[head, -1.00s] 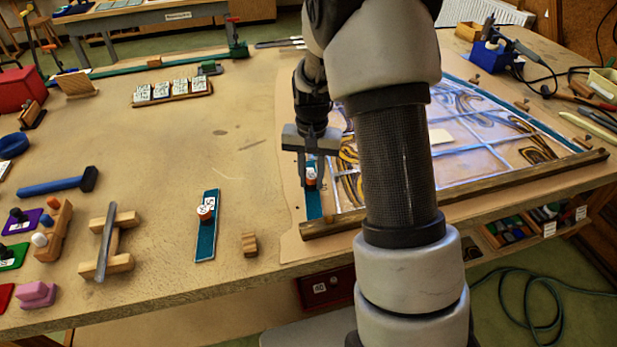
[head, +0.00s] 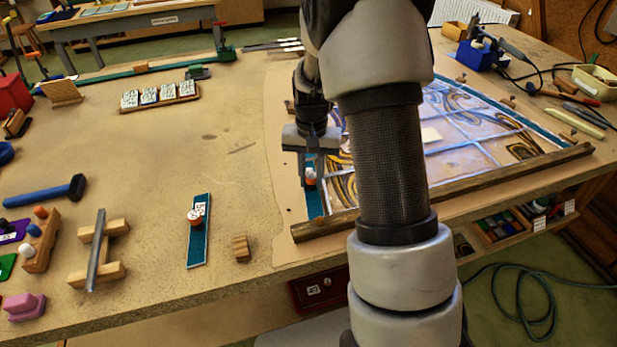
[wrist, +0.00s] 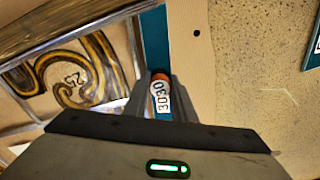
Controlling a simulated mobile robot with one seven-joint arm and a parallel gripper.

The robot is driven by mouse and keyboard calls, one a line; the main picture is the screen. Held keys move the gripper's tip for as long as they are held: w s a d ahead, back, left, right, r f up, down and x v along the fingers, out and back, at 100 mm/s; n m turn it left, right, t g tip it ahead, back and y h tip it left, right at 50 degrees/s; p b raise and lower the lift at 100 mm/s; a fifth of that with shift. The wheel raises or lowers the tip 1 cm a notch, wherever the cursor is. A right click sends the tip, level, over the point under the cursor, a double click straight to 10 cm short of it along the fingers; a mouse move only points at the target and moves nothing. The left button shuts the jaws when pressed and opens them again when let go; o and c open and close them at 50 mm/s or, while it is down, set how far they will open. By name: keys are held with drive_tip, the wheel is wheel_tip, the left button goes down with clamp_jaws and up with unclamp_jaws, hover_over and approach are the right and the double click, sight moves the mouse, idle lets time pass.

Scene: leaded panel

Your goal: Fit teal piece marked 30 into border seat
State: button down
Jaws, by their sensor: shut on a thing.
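My gripper (head: 311,172) is shut on the knob of the teal piece marked 30 (head: 314,203), at the left edge of the leaded panel (head: 470,163). In the wrist view the fingers (wrist: 160,98) are on either side of the orange-and-white knob, whose tag reads 30. The teal strip (wrist: 155,45) lies along the panel's border, beside the swirled brown pieces. Whether it is fully down in the border seat (head: 309,190) cannot be told; the gripper and arm hide part of the panel.
A second teal strip (head: 198,240) with a knob lies on the bench to the left, near a small wooden block (head: 240,248). A wooden bar (head: 440,192) runs along the panel's front edge.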

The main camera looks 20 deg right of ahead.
sight(314, 175)
drive_tip(key=shift+d, duration=0.35)
drive_tip(key=c, duration=1.4)
unclamp_jaws()
wheel_tip(314, 175, up, 17)
drive_tip(key=p, duration=0.1)
drive_tip(key=shift+r, duration=0.2)
